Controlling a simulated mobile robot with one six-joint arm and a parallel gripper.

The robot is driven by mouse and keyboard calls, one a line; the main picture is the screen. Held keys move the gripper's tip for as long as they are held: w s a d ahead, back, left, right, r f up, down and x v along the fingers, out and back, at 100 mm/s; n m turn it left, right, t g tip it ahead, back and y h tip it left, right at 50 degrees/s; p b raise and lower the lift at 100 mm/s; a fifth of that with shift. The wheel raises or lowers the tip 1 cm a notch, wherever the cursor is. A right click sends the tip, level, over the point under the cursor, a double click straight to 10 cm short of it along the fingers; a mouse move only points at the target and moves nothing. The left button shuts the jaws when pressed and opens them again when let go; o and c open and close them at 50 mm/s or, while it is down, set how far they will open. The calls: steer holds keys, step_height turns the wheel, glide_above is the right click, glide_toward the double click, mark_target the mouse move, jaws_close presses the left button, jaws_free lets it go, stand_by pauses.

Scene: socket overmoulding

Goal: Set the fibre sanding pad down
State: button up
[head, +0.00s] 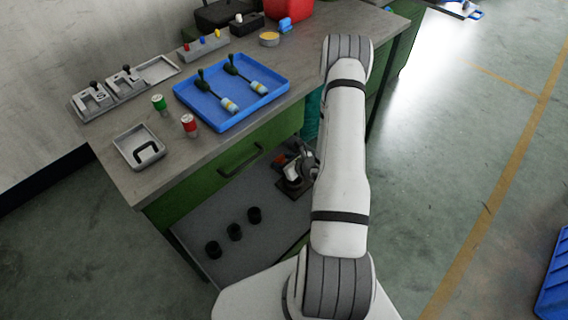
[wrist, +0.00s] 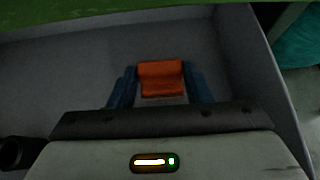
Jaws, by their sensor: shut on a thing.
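The fibre sanding pad is an orange-red block (wrist: 162,80) in the wrist view. My gripper (wrist: 161,88) is shut on it, with one blue finger at each side. Behind the pad lies the grey surface of the low shelf (wrist: 60,75); I cannot tell the height of the pad above it. In the head view my gripper (head: 281,161) is low, under the bench top and over the right part of the shelf (head: 268,205). My arm partly hides that area, and only a small orange patch shows at the gripper.
Three black cups (head: 235,232) stand on the shelf's front left. On top are a blue tray (head: 207,123) with two tools, cans and a grey tray (head: 124,152).

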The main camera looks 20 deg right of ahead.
steer(key=shift+w+f+g, duration=0.15)
steer(key=shift+f+g, duration=0.05)
steer(key=shift+g, duration=0.1)
steer(key=shift+f, duration=1.2)
steer(key=shift+f+b, duration=0.15)
steer(key=shift+b, duration=0.2)
steer(key=o, duration=1.1)
steer(key=shift+c, duration=0.2)
